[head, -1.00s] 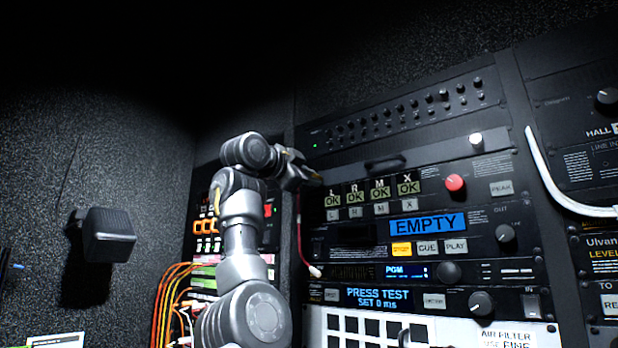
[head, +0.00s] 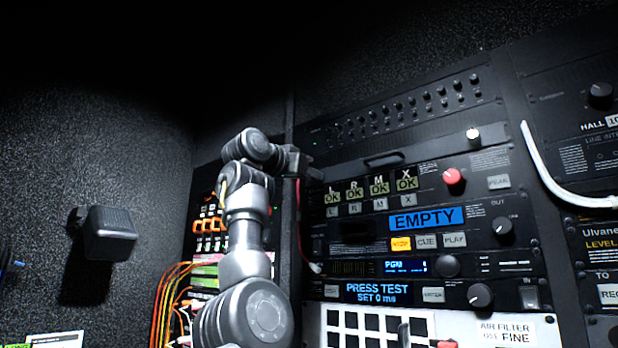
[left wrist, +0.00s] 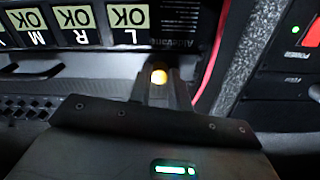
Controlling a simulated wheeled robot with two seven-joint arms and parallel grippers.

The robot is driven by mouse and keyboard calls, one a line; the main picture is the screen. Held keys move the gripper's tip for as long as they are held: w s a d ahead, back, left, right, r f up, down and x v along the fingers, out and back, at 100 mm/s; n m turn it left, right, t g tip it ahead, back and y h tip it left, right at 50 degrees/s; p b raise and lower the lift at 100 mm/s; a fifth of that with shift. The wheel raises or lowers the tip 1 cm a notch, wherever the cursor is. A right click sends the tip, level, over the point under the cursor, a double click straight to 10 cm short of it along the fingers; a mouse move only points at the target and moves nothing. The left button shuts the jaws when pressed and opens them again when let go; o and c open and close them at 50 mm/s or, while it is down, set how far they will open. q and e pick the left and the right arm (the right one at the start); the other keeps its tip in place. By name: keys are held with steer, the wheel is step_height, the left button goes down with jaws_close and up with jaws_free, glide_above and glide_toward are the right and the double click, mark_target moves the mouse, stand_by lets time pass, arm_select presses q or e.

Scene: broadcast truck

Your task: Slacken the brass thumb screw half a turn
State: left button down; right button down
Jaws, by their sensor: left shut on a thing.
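The brass thumb screw (left wrist: 158,76) shows in the left wrist view as a small bright yellow-gold round spot between the fingers of my left gripper (left wrist: 158,80). These fingers are shut on it, just beside the panel with the lit OK tiles. In the head view my left gripper (head: 303,164) is at the left edge of the equipment rack, left of the OK tiles, and the screw is hidden there. How far the screw is turned cannot be read.
The rack panel with OK tiles (head: 380,188) and a red knob (head: 453,176) is right of the gripper. A red cable (left wrist: 213,58) runs close beside the fingers. Orange cables (head: 165,290) hang at the left. A dark box (head: 110,234) juts from the left wall.

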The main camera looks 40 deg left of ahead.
arm_select(q)
steer(key=n+p, duration=0.1)
steer(key=n, duration=1.1)
steer(key=n+y, duration=0.1)
steer(key=n, duration=1.2)
steer(key=shift+d+r+n+p, duration=0.2)
steer(key=shift+n+p, duration=0.1)
steer(key=shift+p, duration=0.1)
steer(key=shift+f, duration=0.1)
steer(key=c, duration=1.3)
jaws_free()
steer(key=shift+a, duration=0.1)
